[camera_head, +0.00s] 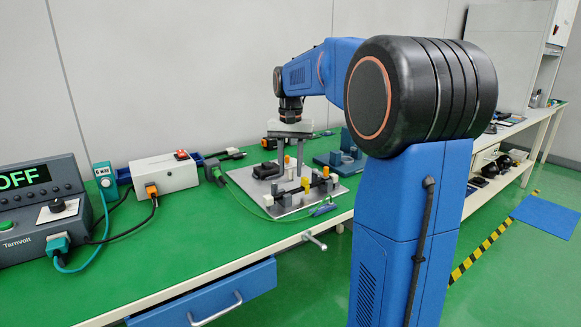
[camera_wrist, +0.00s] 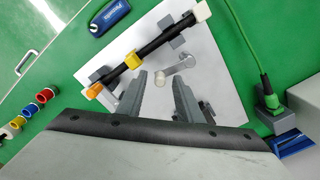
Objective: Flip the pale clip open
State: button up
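My gripper (camera_wrist: 159,80) is open and empty, pointing down over a pale board (camera_wrist: 222,88) in the wrist view. A pale grey clip or lever (camera_wrist: 178,67) with a rounded end lies just beyond and between the fingertips; I take it for the pale clip, but cannot tell for certain. Whether it touches a finger is unclear. A black bar (camera_wrist: 158,44) runs past it, held in grey blocks, with a yellow piece (camera_wrist: 132,61), an orange piece (camera_wrist: 93,91) and a white piece (camera_wrist: 201,12) along it. In the head view my gripper (camera_head: 290,155) hangs above the board (camera_head: 322,199).
A blue-grey tool (camera_wrist: 110,16) lies beside the board. A green cable (camera_wrist: 255,58) runs to a plug on the other side. The head view shows a meter reading OFF (camera_head: 40,205) and a white box (camera_head: 163,174) left of the board.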

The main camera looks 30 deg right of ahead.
grip_shut()
jog(key=shift+w+n, duration=0.5)
jog(key=shift+n, duration=0.5)
grip_release()
jog(key=shift+r, duration=0.1)
notch_tip(320, 180, up, 17)
jog(key=shift+r, duration=0.15)
jog(key=shift+s, duration=0.1)
dwell(0.4)
